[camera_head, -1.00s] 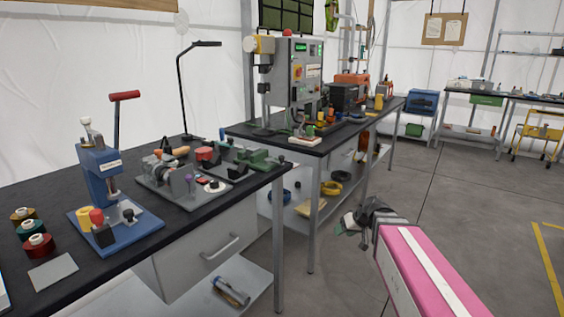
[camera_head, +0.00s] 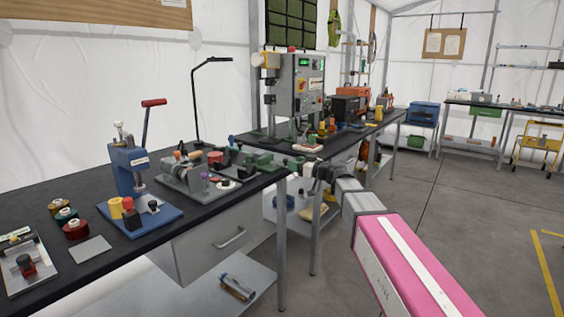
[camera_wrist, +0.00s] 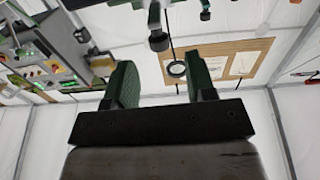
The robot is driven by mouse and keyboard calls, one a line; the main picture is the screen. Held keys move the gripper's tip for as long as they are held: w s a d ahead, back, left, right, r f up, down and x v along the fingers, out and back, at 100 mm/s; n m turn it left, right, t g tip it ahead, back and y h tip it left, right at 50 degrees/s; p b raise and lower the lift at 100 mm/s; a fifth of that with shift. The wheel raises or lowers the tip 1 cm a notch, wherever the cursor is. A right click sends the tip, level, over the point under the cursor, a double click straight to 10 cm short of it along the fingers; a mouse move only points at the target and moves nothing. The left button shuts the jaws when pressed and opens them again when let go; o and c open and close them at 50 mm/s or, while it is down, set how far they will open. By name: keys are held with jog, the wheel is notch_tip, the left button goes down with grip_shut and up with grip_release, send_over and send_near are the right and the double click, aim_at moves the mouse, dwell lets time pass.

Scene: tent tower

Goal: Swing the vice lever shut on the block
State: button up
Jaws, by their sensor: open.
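The green vice (camera_head: 262,161) sits at the right end of the near black bench in the head view. My gripper (camera_head: 304,170) is just right of it at about bench height, beyond the bench edge. The wrist view shows my gripper's two green fingers (camera_wrist: 162,88) apart, with nothing between them. A dark green part with black knobs, likely of the vice, shows at the top of the wrist view (camera_wrist: 157,40), beyond the fingertips and apart from them. The lever and the block cannot be told apart clearly in the head view.
A grey fixture plate (camera_head: 196,181) and a blue press (camera_head: 127,170) stand left of the vice. A black desk lamp (camera_head: 195,100) rises behind. A second bench with a grey control box (camera_head: 303,84) stands beyond. The floor at right is clear.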

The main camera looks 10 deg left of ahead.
aim_at(282, 165)
jog(key=x, duration=0.7)
jog(key=shift+w+a, duration=0.15)
jog(key=shift+a, duration=0.1)
grip_shut()
